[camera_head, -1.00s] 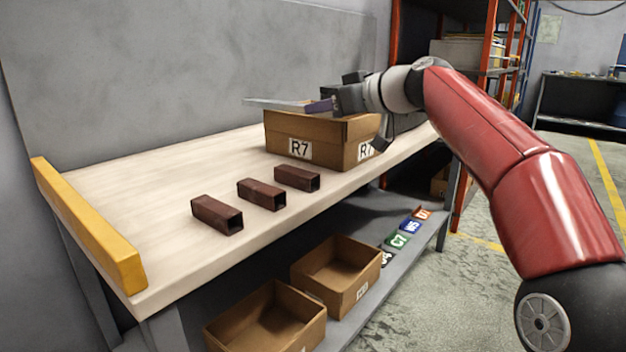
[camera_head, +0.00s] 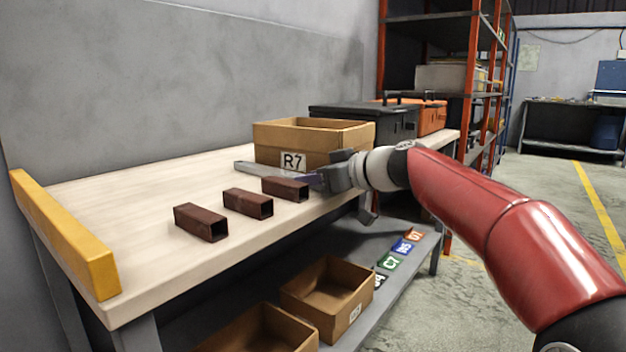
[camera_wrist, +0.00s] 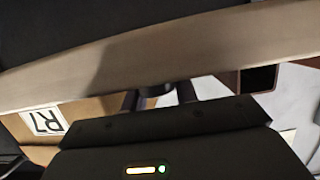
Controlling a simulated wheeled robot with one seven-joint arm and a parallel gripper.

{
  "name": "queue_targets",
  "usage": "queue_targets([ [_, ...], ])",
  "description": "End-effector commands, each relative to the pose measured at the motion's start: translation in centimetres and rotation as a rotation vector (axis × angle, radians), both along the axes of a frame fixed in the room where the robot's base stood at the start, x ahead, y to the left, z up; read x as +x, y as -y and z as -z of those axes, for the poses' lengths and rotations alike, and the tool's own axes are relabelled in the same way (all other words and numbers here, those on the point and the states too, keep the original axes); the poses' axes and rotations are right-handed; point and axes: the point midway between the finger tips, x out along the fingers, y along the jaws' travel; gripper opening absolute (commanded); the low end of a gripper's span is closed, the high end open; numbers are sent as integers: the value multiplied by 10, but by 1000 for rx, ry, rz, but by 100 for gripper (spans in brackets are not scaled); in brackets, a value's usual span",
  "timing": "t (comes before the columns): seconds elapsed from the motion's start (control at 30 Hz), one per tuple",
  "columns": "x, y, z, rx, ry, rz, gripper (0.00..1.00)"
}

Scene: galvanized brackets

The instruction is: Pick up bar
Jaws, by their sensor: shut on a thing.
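The bar (camera_head: 252,168) is a long, flat, light grey piece. My gripper (camera_head: 328,179) is shut on it near its right end, and the bar reaches out to the left. It is in front of the R7 box, low over the bench. I cannot tell whether it touches the bench top. In the wrist view the bar (camera_wrist: 215,55) seems to cross as a wide pale band just beyond the jaws (camera_wrist: 158,97). It hides part of what lies behind it.
The cardboard box marked R7 (camera_head: 270,142) stands behind the bar. Several brown square tubes (camera_head: 250,204) lie in front of it. A yellow rail (camera_head: 70,240) edges the bench's left end. A black case (camera_head: 395,122) stands behind the box. Open boxes (camera_head: 325,290) sit on the lower shelf.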

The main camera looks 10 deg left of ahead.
Motion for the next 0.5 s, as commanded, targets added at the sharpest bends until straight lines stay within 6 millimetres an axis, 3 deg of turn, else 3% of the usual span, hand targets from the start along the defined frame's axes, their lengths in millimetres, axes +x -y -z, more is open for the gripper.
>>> queue_targets([
  [0.07, 0, 0, 0, 1, 2, 0, 0],
  [0.1, 0, 0, 1, 1, 0, 0, 30],
  [0.17, 0, 0, 0, 1, 1, 0, 38],
  [0.5, -1, 1, -3, 1, 2, 1, 38],
])
